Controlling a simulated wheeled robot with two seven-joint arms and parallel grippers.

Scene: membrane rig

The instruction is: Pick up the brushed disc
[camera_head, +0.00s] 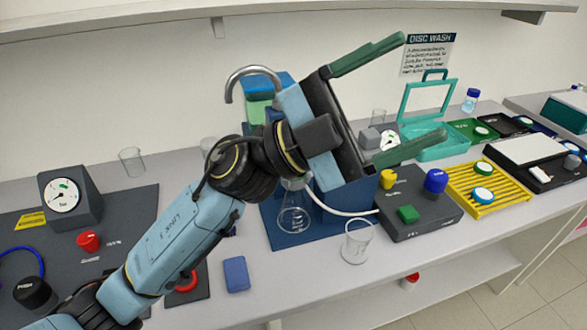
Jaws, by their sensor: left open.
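My left gripper (415,90) reaches up and right across the middle of the view, its two green fingers wide apart with nothing between them. Small round discs lie at the right: a white-and-teal disc (482,195) and another disc (484,167) on the yellow slatted rack (462,197), and a pale disc (482,131) in the green tray (462,126). I cannot tell which is the brushed disc. In the picture the discs are right of and below the fingers, clear of them. My right gripper is not in view.
A grey box (408,225) with yellow, blue and green knobs stands left of the rack. A teal open-lidded case (430,140) stands at the back. The front bench strip is mostly clear.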

